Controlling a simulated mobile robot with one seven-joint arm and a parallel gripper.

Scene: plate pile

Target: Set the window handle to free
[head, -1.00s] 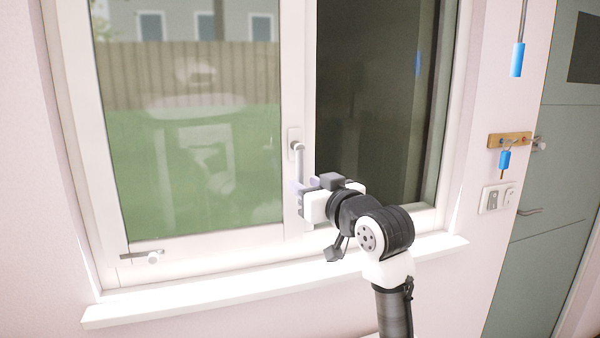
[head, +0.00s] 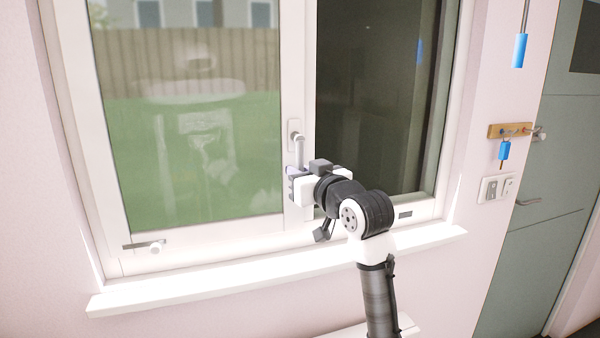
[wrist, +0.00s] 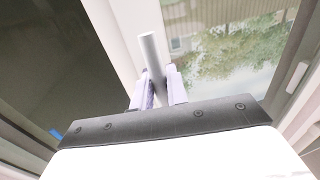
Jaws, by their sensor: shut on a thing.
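The window handle (head: 299,150) is a pale grey lever on the frame post between the two panes, and it hangs downward from its mounting plate. My gripper (head: 292,178) is at the lower end of the handle, reaching it from the right. In the wrist view the handle (wrist: 153,55) runs between the two pale fingers of my gripper (wrist: 159,88), which are shut on it. The fingers and gripper body hide the lower end of the handle in the head view. The window sash (head: 200,238) looks closed in its frame.
A white sill (head: 200,286) juts out below the window. A small stay (head: 150,247) is at the lower left of the sash. On the right are a wooden hook rack (head: 510,130) with a blue tag (head: 504,150), a switch plate (head: 496,188) and a grey-green door (head: 545,230).

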